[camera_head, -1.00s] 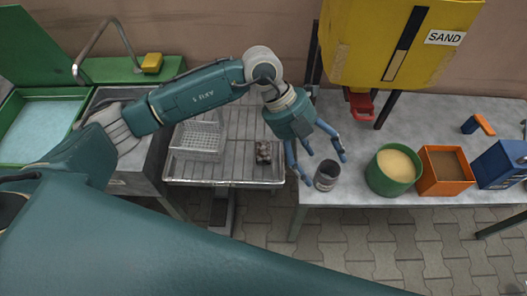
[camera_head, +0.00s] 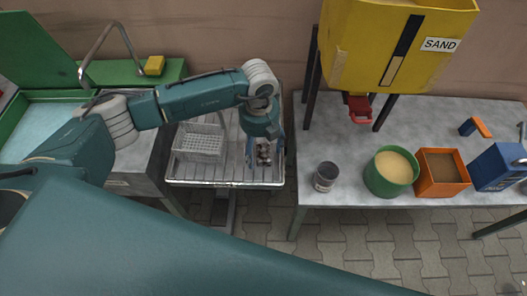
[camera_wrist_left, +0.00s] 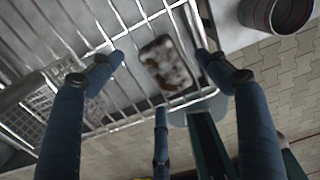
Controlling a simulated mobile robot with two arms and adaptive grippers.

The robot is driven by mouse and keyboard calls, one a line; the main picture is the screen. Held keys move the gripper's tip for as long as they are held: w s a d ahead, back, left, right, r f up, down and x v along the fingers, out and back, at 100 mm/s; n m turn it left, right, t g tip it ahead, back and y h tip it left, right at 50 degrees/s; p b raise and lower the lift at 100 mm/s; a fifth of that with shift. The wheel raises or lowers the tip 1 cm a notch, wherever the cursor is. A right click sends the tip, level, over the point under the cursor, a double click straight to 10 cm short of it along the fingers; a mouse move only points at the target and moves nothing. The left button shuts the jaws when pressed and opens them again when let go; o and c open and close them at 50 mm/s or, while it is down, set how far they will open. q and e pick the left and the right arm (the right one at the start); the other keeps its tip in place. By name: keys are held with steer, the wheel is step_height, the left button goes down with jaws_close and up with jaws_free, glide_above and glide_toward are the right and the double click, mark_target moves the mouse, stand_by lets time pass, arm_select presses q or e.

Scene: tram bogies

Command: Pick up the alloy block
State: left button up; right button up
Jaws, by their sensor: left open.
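The alloy block is probably the small lumpy grey-brown block (camera_head: 264,154) on the wire rack (camera_head: 225,170) of the metal stand. It also shows in the left wrist view (camera_wrist_left: 167,66), mottled grey and brown, lying on the rack's bars. My left gripper (camera_head: 266,146) is above the rack, pointing down over the block. Its blue fingers (camera_wrist_left: 161,72) are spread, with the block between and beyond them in the wrist view. The fingers look empty, and I cannot tell whether any touches the block. My right gripper is not in view.
A wire basket (camera_head: 199,140) sits on the rack, left of the block. On the table (camera_head: 345,190) to the right stand a dark cup (camera_head: 326,177), a green sand-filled pot (camera_head: 390,171) and an orange box (camera_head: 442,172). A yellow sand hopper (camera_head: 395,45) rises behind.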

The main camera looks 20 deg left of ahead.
arm_select(q)
steer(key=shift+f, duration=1.2)
steer(key=c, duration=1.4)
steer(key=shift+o, duration=0.2)
steer(key=shift+r, duration=0.1)
